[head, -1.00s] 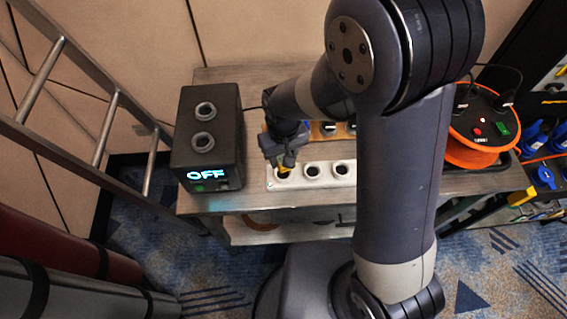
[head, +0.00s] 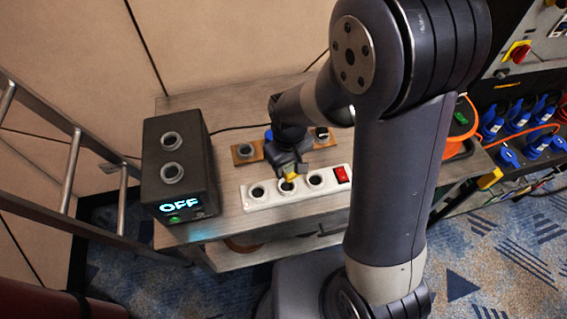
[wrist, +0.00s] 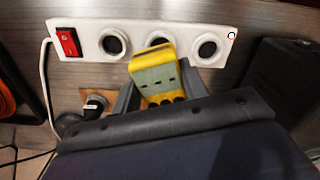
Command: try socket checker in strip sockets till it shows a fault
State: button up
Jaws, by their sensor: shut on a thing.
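My gripper (head: 288,170) is shut on the yellow socket checker (wrist: 165,52) and holds it at the middle socket (head: 287,186) of the white power strip (head: 270,200). I cannot tell whether it is fully seated. In the wrist view the checker's grey face shows three dark marks, none visibly lit. The left socket (head: 257,191) and right socket (head: 315,180) are empty. The strip's red switch (head: 342,174) is at its right end; it also shows in the wrist view (wrist: 67,42).
A black box (head: 192,180) with two sockets and an "OFF" display stands left of the strip. Behind the strip is a wooden board (head: 243,153) with sockets. An orange reel (head: 463,146) and blue plugs (head: 508,157) are at right. A ladder (head: 75,155) leans at left.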

jog(key=shift+f+b, duration=1.9)
jog(key=shift+f, duration=0.75)
jog(key=shift+f+b, duration=1)
jog(key=shift+f, duration=0.1)
jog(key=o, duration=1.7)
jog(key=shift+c, duration=0.2)
jog(key=shift+r, duration=0.15)
jog(key=shift+r+p, duration=2.35)
jog(key=shift+r, duration=0.6)
jog(key=shift+s, duration=0.1)
